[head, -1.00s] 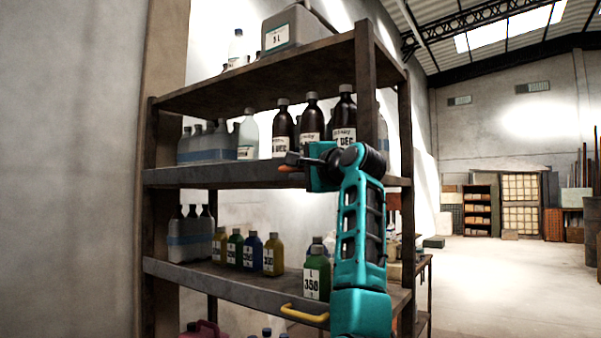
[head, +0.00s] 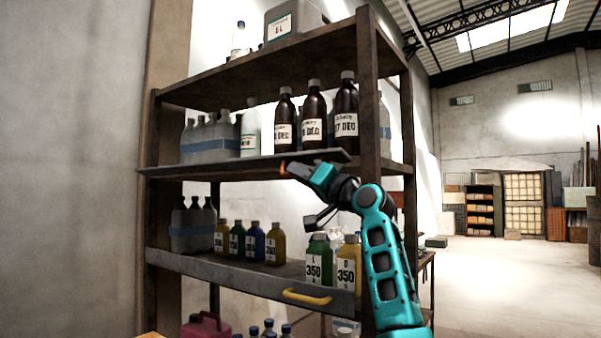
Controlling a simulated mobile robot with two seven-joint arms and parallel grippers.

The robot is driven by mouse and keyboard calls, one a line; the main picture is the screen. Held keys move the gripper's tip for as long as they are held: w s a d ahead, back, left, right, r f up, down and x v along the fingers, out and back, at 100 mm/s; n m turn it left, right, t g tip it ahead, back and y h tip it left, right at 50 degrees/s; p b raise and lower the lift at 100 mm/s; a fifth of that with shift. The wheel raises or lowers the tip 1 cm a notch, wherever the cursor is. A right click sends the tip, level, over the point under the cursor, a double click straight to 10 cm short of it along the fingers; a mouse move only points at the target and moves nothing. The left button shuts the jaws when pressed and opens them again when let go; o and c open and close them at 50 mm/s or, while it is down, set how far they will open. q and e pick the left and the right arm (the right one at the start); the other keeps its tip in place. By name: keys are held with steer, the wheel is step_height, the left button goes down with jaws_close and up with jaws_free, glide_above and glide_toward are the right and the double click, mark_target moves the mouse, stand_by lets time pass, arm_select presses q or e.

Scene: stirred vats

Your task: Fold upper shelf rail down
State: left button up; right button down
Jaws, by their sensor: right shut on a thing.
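The upper shelf rail (head: 220,163) is a long grey board along the front of the middle shelf, below the dark brown bottles. It is swung outward and seen almost edge-on, roughly level. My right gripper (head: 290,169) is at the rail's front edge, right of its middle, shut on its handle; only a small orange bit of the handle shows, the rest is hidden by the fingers. My teal right arm comes up from the lower right. My left gripper is not in view.
Dark brown bottles (head: 313,118) stand on the shelf behind the rail. The lower shelf rail (head: 220,272) is upright, with a yellow handle (head: 307,297). A wooden post (head: 368,90) rises near my arm. Open floor (head: 500,280) lies to the right.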

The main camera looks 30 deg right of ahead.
steer(key=n, duration=0.1)
steer(key=n+y, duration=0.1)
steer(key=shift+w+d+f+n+y, duration=0.1)
steer(key=shift+d+f+n+y, duration=0.2)
steer(key=shift+f+n, duration=0.1)
steer(key=shift+d+f+n+y, duration=0.1)
steer(key=shift+n+y, duration=0.3)
steer(key=shift+n, duration=0.3)
steer(key=shift+b, duration=0.3)
steer(key=c, duration=1.1)
jaws_free()
steer(key=shift+w, duration=0.1)
